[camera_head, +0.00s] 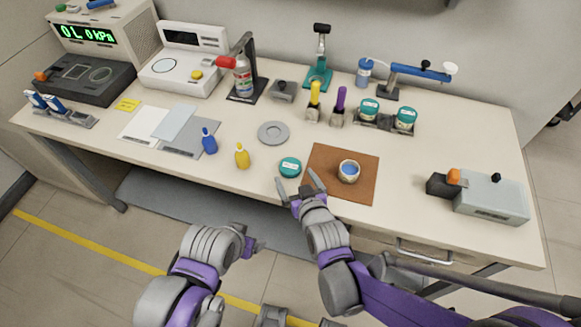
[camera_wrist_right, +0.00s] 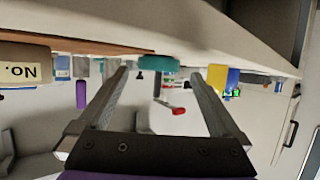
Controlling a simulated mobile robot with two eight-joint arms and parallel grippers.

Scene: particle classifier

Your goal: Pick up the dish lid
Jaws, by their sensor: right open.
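A round teal lid (camera_head: 290,166) with a white label lies on the table just left of the brown mat. It also shows in the right wrist view (camera_wrist_right: 158,63), beyond and between the fingertips. A small dish (camera_head: 348,171) with blue contents stands uncovered on the mat. My right gripper (camera_head: 298,183) is open and empty at the table's front edge, close to the lid on its near side; in the right wrist view its two fingers (camera_wrist_right: 163,92) are spread wide. My left gripper (camera_head: 251,243) is in front of the table, low and apart from everything; its jaws are not clear.
The brown mat (camera_head: 331,189) lies right of the lid. A yellow bottle (camera_head: 242,156) and a blue bottle (camera_head: 209,141) stand to its left, and a grey disc (camera_head: 273,133) lies behind it. Two teal-lidded jars (camera_head: 369,109) (camera_head: 405,119) stand in a rack at the back.

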